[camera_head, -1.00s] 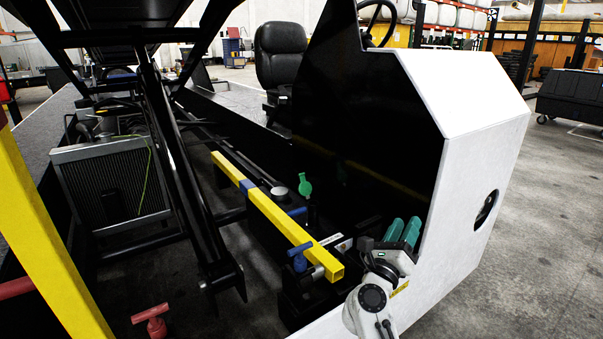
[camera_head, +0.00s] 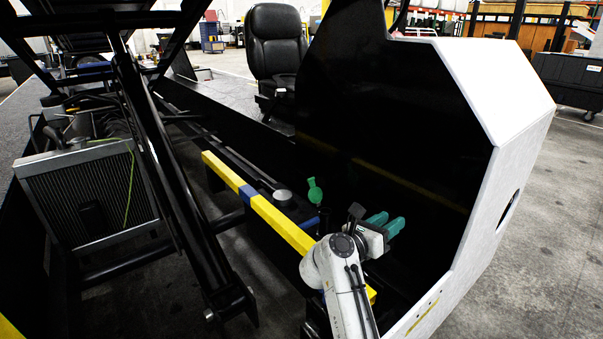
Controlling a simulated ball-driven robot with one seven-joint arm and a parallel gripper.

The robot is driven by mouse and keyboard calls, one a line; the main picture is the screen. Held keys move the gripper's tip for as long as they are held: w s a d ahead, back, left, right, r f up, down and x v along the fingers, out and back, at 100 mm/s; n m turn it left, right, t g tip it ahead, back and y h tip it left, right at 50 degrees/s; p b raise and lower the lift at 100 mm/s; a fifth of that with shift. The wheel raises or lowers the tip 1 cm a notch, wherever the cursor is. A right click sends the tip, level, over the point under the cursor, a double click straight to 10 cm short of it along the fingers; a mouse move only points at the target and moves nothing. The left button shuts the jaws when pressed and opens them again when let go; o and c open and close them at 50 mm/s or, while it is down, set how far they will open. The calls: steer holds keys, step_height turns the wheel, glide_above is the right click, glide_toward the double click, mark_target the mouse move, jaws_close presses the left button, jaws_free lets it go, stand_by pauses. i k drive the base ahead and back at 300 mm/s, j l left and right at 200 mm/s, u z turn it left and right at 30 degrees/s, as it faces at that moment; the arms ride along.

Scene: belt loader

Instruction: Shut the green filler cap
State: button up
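The green filler cap (camera_head: 315,190) stands upright, apparently swung open, near the dark filler neck (camera_head: 324,217) in the loader's bay. It is just behind the yellow bar, right of a round grey cap. My gripper (camera_head: 391,220) has two green fingers pointing right and away. A narrow dark gap shows between them, and nothing is seen held. It is to the right of the green cap and a little lower in the picture, apart from it. My white arm covers part of the yellow bar and the space below the neck.
The yellow bar (camera_head: 272,217) with a blue band crosses before the cap. The black inner panel (camera_head: 400,130) and white outer housing (camera_head: 530,125) rise on the right. A black strut (camera_head: 165,170) and the radiator (camera_head: 80,195) are left. The seat (camera_head: 277,50) is behind.

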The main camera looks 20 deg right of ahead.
mark_target(315, 195)
steer(key=i+j, duration=0.25)
steer(key=i, duration=0.15)
steer(key=i+j, duration=0.2)
steer(key=i, duration=0.25)
steer(key=i+j, duration=0.25)
steer(key=i, duration=0.15)
